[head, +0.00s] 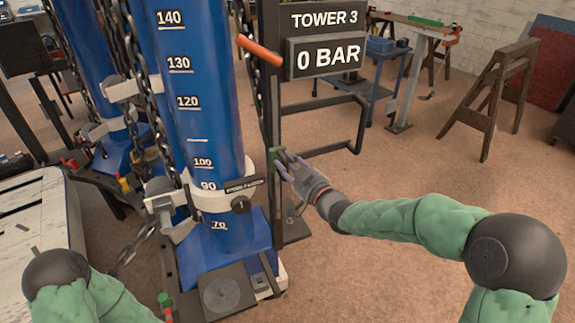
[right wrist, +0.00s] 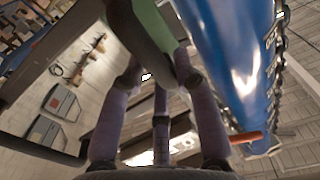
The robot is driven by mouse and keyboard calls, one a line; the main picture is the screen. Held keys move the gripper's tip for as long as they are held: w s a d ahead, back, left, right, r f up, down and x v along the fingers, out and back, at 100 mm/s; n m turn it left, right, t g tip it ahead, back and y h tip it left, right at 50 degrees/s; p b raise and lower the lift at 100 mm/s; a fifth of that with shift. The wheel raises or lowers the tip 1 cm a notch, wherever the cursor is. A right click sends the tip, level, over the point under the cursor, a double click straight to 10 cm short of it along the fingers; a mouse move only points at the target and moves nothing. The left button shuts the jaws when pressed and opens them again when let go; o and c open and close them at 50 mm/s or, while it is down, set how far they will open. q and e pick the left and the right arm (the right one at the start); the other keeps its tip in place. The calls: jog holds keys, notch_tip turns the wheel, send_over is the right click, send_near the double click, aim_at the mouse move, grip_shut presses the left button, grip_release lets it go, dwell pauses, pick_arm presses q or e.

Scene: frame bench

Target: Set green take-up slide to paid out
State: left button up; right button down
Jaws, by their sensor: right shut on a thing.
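The green take-up slide (head: 275,155) is a small green block on the dark upright post beside the blue tower (head: 215,110). My right gripper (head: 284,160) reaches it from the right, with its fingers shut on it. In the right wrist view the green slide (right wrist: 156,28) shows between the fingers of my right gripper (right wrist: 158,75), which partly hide it. The post carries the Tower 3 sign and a display (head: 328,56) reading 0 BAR. My left arm comes in at the lower left, but its gripper is out of view.
An orange-red handle (head: 260,50) sticks out above the slide. A dark bar frame (head: 350,125) stands right of the post. Chains (head: 148,75) hang along the tower. Open floor (head: 420,170) lies to the right, with sawhorses (head: 495,95) farther back.

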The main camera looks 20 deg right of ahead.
notch_tip(320, 180, up, 20)
jog(key=p, duration=0.9)
jog(key=shift+r, duration=0.15)
jog(key=shift+a, duration=0.1)
jog(key=c, duration=1)
grip_release()
jog(key=v, duration=1.2)
